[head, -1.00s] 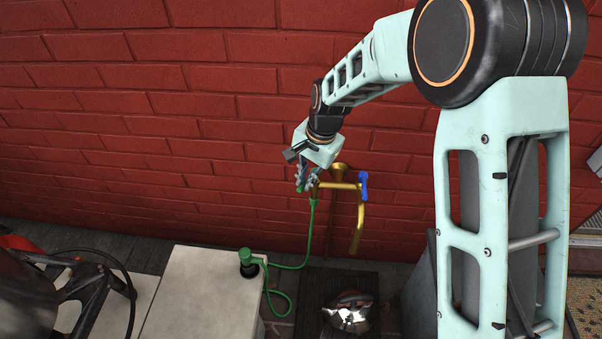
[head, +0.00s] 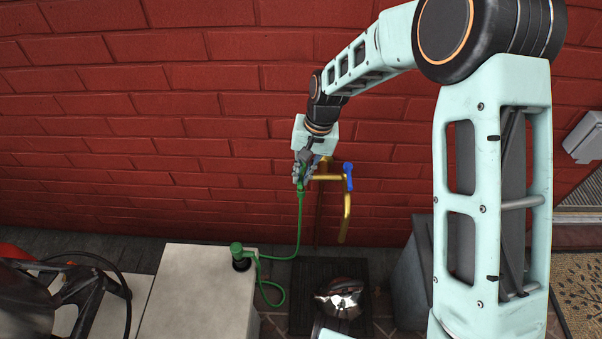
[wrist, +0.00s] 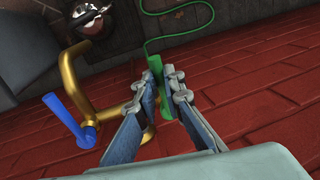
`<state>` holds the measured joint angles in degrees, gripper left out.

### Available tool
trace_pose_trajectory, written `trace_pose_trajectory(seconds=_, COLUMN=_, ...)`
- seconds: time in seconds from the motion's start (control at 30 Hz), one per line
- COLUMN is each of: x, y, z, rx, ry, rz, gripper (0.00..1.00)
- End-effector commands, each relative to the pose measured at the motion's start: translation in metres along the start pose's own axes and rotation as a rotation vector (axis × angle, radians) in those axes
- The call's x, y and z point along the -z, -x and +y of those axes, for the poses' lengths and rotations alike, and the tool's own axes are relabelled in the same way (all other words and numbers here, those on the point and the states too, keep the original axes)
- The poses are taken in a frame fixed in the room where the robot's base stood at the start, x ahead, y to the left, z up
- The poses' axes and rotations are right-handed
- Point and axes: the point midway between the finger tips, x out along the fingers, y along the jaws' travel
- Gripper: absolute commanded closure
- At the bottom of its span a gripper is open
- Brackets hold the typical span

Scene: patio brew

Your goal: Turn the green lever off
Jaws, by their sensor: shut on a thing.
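The brass tap (head: 328,178) is mounted on the red brick wall, with a blue lever (head: 348,178) on its right and a spout hanging down. The blue lever also shows at the left in the wrist view (wrist: 68,120). The green lever (wrist: 156,68) is between my gripper's fingers in the wrist view; part of it is hidden by them. My gripper (head: 301,175) is at the tap's left end, closed on the green lever. Its fingers show in the wrist view (wrist: 163,95). A green hose (head: 299,225) hangs down below the gripper.
A green hose nozzle (head: 238,252) stands on a pale block (head: 195,285). A shiny metal kettle-like thing (head: 342,298) sits on a dark mat (head: 300,310) below the tap. A grey box (head: 408,275) is to the right. The wall (head: 130,120) left of the tap is clear.

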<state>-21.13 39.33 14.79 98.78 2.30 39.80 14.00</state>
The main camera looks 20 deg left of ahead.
Motion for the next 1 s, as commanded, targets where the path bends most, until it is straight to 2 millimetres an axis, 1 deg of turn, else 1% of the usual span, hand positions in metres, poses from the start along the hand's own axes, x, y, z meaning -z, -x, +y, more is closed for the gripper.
trace_pose_trajectory(seconds=0.27, x=0.000, y=0.000, z=0.001, rx=-0.001, ry=0.002, rz=0.000, gripper=1.00)
trace_pose_trajectory(seconds=0.3, x=0.000, y=0.000, z=0.001, rx=-0.002, ry=0.002, rz=0.000, gripper=0.87)
trace_pose_trajectory(seconds=0.4, x=0.000, y=0.000, z=0.001, rx=-0.001, ry=0.001, rz=0.000, gripper=0.76)
trace_pose_trajectory(seconds=0.43, x=0.000, y=0.000, z=0.001, rx=-0.001, ry=0.001, rz=0.000, gripper=0.74)
trace_pose_trajectory(seconds=0.73, x=0.000, y=0.002, z=0.000, rx=-0.001, ry=0.000, rz=0.001, gripper=0.74)
trace_pose_trajectory(seconds=0.87, x=0.001, y=0.016, z=0.000, rx=0.000, ry=0.000, rz=0.004, gripper=0.74)
trace_pose_trajectory(seconds=0.97, x=0.002, y=0.035, z=0.000, rx=0.000, ry=0.000, rz=0.006, gripper=0.74)
trace_pose_trajectory(seconds=1.0, x=0.002, y=0.044, z=0.000, rx=0.000, ry=0.000, rz=0.006, gripper=0.74)
